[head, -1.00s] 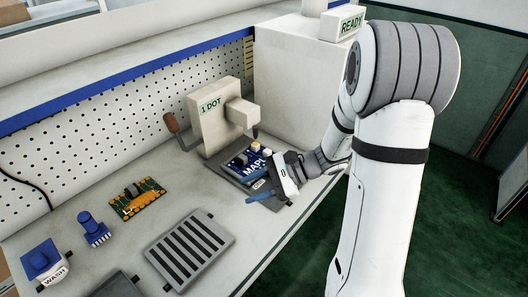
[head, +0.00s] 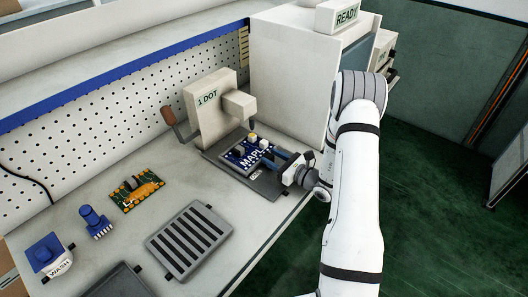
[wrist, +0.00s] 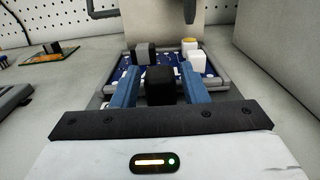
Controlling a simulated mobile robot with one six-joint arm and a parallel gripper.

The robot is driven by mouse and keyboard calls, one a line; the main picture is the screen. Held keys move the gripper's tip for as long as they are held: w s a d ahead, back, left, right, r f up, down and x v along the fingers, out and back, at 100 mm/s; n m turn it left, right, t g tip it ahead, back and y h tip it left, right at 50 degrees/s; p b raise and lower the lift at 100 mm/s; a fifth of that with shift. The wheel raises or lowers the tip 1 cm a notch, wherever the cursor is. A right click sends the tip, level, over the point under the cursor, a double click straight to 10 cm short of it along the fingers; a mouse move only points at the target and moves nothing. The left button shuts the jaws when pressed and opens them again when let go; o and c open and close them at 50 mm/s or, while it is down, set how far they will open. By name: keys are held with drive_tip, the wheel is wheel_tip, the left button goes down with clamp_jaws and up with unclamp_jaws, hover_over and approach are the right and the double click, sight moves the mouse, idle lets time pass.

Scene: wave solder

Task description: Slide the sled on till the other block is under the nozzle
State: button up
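The dark grey sled (head: 268,187) lies on the bench below the 1 DOT dispenser and carries a blue board (head: 238,159) lettered MAPL. In the wrist view a grey-and-black block (wrist: 146,53) sits left on the board. A yellow-topped block (wrist: 189,44) and a white block (wrist: 198,60) sit right. The nozzle (wrist: 190,10) hangs above the right side, its tip above the yellow-topped block in the picture. My gripper (wrist: 158,74) is open, its blue fingers either side of a black knob (wrist: 160,85) at the sled's near side, with narrow gaps. In the head view my gripper (head: 279,158) partly hides the sled.
The dispenser (head: 207,115) has a wooden-handled lever at left. A large READY machine (head: 290,80) stands to the right. Left along the bench are a green-orange board (head: 137,195), a blue tool (head: 95,222), a WASH bottle (head: 45,257) and a slotted grey tray (head: 188,240).

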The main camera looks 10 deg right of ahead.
drive_tip(key=shift+x, duration=2)
drive_tip(key=shift+c, duration=0.6)
clamp_jaws()
